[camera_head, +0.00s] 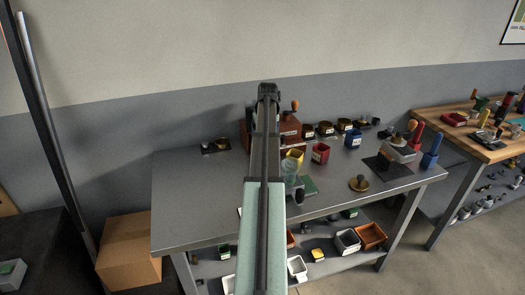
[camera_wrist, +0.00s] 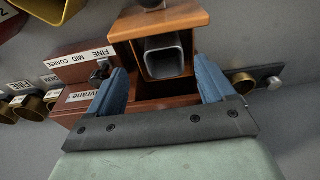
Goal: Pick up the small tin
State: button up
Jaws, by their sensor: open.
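A small grey square-rimmed metal tin (camera_wrist: 165,58) sits inside an orange-brown wooden frame (camera_wrist: 190,20), its opening facing the wrist camera. My gripper (camera_wrist: 160,72) has two blue fingers spread apart, one on each side of the frame's lower part. Nothing is visibly held between them. I cannot tell whether either finger touches the wood. In the head view my arm hides most of this spot, and the tin and fingers cannot be made out there.
A red-brown grinder body (camera_wrist: 90,70) with a "FINE MID COARSE" label is left of the fingers; it shows behind my arm in the head view (camera_head: 291,130). Brass cups (camera_wrist: 32,107) stand beside it. Red (camera_head: 320,153) and blue (camera_head: 353,139) bins stand right on the grey table (camera_head: 190,190).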

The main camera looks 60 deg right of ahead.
jog(key=f, duration=0.1)
jog(key=w+f, duration=0.1)
jog(key=f, duration=0.1)
jog(key=shift+w+d+f, duration=0.15)
jog(key=shift+d+f, duration=0.1)
jog(key=shift+f, duration=0.7)
jog(key=c, duration=1.1)
jog(key=shift+r, duration=0.15)
